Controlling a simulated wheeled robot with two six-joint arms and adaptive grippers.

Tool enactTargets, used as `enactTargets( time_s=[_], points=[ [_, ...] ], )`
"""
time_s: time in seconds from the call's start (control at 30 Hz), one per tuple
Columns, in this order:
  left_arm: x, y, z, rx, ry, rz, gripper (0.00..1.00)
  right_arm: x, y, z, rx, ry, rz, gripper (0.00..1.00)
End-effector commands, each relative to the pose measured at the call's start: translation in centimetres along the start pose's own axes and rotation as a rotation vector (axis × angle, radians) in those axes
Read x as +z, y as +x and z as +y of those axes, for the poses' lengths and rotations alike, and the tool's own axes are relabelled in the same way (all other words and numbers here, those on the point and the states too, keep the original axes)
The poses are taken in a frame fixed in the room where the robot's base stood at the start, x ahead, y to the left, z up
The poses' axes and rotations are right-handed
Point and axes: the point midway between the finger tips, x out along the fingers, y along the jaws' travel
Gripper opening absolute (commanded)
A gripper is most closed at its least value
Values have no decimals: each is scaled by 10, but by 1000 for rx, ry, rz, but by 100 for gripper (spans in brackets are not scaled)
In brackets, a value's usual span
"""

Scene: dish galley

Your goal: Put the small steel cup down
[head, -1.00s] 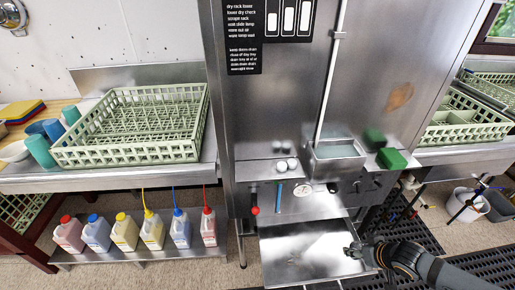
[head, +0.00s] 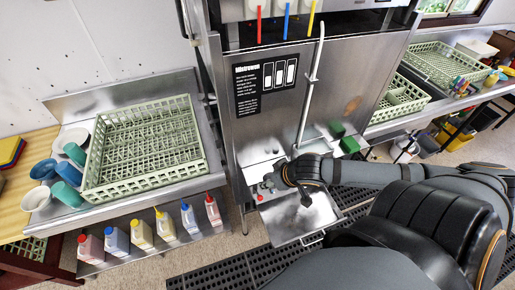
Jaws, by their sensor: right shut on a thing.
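My right gripper (head: 269,186) is at the front of the steel machine, just above the red knob and the near edge of its ledge. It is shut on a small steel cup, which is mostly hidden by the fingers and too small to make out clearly. My left gripper is not in view.
An open steel drawer (head: 291,228) juts out below my right gripper. A green dish rack (head: 150,170) sits on the left counter beside blue and teal cups (head: 66,194). Several bottles (head: 141,233) stand on a low shelf. Green blocks (head: 349,145) lie right of the gripper.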

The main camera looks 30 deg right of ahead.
Motion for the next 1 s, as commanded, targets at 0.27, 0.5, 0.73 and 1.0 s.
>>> enactTargets(
  time_s=[0.27,0.5,0.73,1.0],
  points=[
    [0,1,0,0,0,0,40,-9,13,7,7,15,10,26],
    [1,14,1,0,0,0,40,-27,54,16,-4,10,7,26],
    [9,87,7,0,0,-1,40,-45,110,32,0,0,5,26],
    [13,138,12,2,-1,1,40,-52,148,42,-1,0,3,26]
  ],
)
